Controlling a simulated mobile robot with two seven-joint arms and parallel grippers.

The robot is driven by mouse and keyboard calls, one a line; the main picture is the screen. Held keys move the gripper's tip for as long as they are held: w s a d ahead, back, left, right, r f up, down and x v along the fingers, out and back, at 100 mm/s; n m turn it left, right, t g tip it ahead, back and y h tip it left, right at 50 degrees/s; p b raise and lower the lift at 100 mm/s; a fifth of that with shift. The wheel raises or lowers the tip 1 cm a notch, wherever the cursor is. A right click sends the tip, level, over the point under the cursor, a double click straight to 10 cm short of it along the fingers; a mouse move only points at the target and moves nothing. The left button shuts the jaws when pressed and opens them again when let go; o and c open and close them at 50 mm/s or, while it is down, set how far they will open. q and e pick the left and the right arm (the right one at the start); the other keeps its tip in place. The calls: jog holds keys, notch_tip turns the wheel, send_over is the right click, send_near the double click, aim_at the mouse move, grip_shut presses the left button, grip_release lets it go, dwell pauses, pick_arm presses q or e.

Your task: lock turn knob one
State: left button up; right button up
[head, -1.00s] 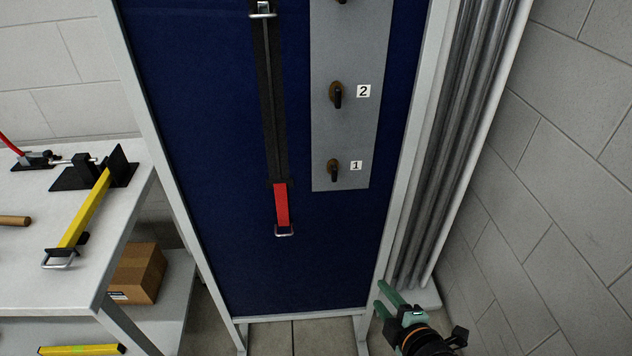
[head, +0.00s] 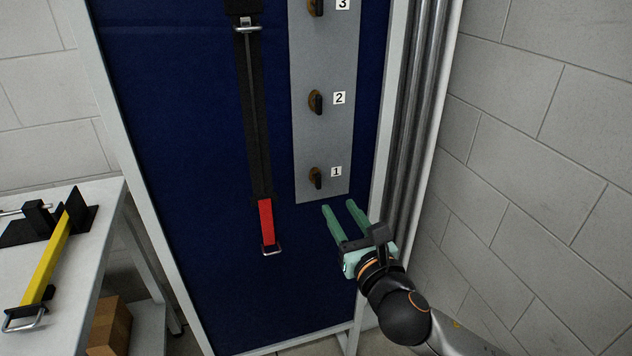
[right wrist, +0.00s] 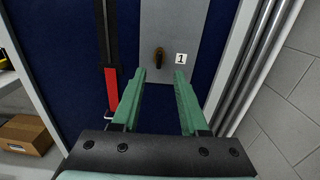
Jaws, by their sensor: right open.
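Turn knob one (head: 316,178) is a small dark handle on a brass base, beside the label 1 near the bottom of a grey plate (head: 325,130) on the blue panel. Its handle looks about upright. It also shows in the right wrist view (right wrist: 159,58), ahead of the fingertips and between them. My right gripper (head: 338,204) has green fingers, open and empty, below and slightly right of the knob, apart from it. The fingers also show in the right wrist view (right wrist: 160,75). My left gripper is out of view.
Knob two (head: 316,102) and knob three (head: 315,7) sit above on the same plate. A black strap device with a red handle (head: 266,222) hangs left of the plate. Grey pipes (head: 411,120) run close on the right. A table (head: 85,255) with a yellow-handled tool (head: 46,262) stands left.

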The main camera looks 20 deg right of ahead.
aim_at(320, 176)
jog(key=w, duration=1.1)
jog(key=shift+w+a, duration=0.15)
jog(key=shift+w, duration=0.25)
jog(key=shift+c, duration=0.3)
grip_shut()
jog(key=shift+f, duration=0.1)
